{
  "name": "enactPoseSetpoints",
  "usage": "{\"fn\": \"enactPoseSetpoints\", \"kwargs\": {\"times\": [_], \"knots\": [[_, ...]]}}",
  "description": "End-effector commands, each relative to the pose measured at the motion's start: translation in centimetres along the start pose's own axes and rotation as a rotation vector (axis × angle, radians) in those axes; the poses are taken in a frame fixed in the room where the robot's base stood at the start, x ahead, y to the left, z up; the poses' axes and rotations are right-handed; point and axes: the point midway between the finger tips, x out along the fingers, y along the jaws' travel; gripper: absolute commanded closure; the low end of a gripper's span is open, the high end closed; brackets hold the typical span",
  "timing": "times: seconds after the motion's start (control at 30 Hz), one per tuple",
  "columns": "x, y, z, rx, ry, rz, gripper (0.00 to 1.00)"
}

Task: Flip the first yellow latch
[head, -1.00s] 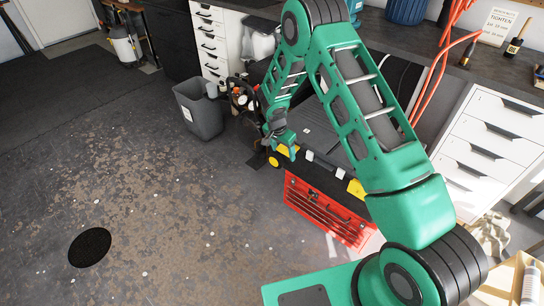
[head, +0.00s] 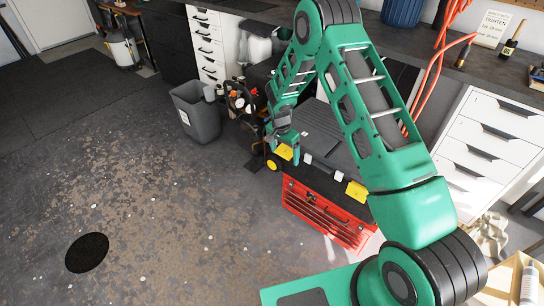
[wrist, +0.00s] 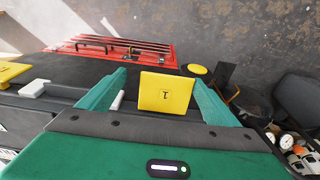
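The yellow latch marked 1 (wrist: 165,92) stands on the front edge of the black toolbox lid (head: 325,133). My gripper (wrist: 162,98) is open, with one green finger on each side of the latch in the wrist view. Gaps show between the latch and both fingers, so it is not gripped. In the head view my gripper (head: 289,150) is at the lid's left front corner. A second yellow latch (head: 356,191) sits further right; it also shows at the wrist view's left edge (wrist: 12,72).
Red drawers (head: 325,214) form the front of the toolbox, and a yellow wheel hub (head: 273,164) is at its left corner. A cluttered tool holder (head: 243,103) and a grey bin (head: 197,112) stand to the left. The floor in front is clear.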

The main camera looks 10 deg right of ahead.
Motion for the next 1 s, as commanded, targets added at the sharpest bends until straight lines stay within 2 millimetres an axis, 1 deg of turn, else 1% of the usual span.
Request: {"fn": "enactPoseSetpoints", "kwargs": {"times": [0.23,0.33,0.47,0.7,0.8,1.0], "knots": [[-0.4,-0.6,0.4,-0.007,-0.001,-0.009,0.16],[-1.2,-0.7,0.4,-0.008,-0.001,-0.011,0.16],[-3.3,-0.6,0.4,-0.008,0.000,-0.011,0.16],[-7.8,-0.4,0.3,-0.006,0.000,-0.008,0.16],[-9.2,-0.4,0.3,-0.006,0.000,-0.007,0.16],[-10.7,-0.3,0.3,-0.005,-0.001,-0.005,0.16]]}}
